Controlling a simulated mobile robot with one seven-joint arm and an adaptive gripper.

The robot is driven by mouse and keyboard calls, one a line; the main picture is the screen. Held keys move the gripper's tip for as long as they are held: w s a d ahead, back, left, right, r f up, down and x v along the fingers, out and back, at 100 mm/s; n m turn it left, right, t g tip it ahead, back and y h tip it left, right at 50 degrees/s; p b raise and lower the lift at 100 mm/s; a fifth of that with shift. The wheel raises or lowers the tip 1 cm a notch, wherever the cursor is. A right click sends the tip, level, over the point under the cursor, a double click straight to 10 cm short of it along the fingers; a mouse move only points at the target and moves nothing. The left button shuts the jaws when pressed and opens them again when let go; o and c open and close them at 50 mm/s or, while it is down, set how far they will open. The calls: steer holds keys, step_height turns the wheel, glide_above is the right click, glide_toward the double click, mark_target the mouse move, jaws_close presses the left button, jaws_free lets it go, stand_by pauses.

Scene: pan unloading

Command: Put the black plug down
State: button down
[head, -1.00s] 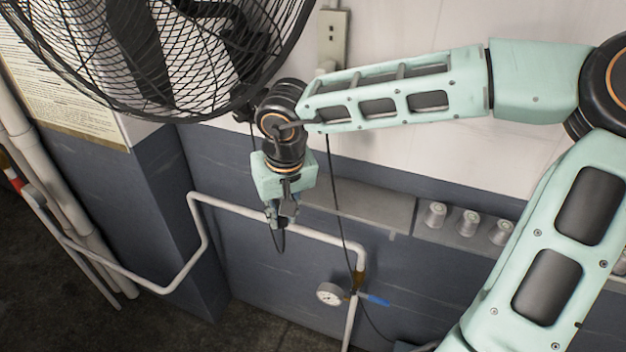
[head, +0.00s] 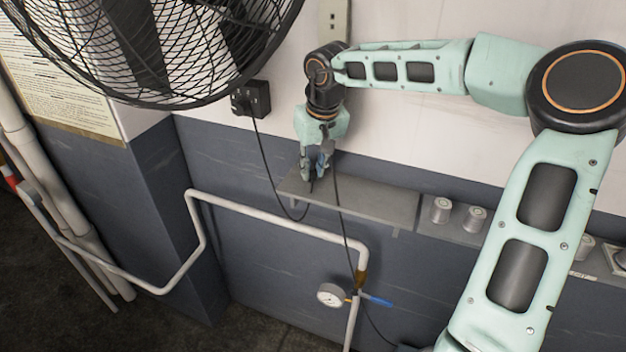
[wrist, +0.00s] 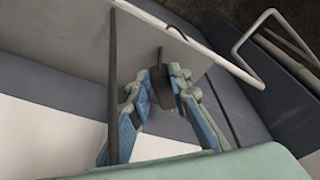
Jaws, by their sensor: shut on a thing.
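The black plug (wrist: 161,95) sits between the two blue-padded fingers of my gripper (wrist: 163,78) in the wrist view. A small metallic tip shows at its near end, and a dark cord leaves its far end. In the head view my gripper (head: 313,177) points down over the left end of a grey wall shelf (head: 365,204). There the plug is mostly hidden by the fingers. The shelf also shows beyond the fingers in the wrist view (wrist: 185,48). I cannot tell whether the plug touches the shelf.
A black socket box (head: 257,97) is on the wall, with a cord (head: 268,165) looping down towards my gripper. A large fan (head: 150,45) is at upper left. Another dark cord (head: 343,225) hangs beside my gripper. Metal spools (head: 441,210) stand right of the shelf. The shelf's middle is clear.

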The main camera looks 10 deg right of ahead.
steer(key=shift+f+b, duration=0.8)
steer(key=shift+f, duration=0.2)
steer(key=shift+f, duration=0.1)
steer(key=c, duration=1.8)
jaws_free()
steer(key=v, duration=0.7)
steer(key=shift+r, duration=0.4)
steer(key=shift+s, duration=0.1)
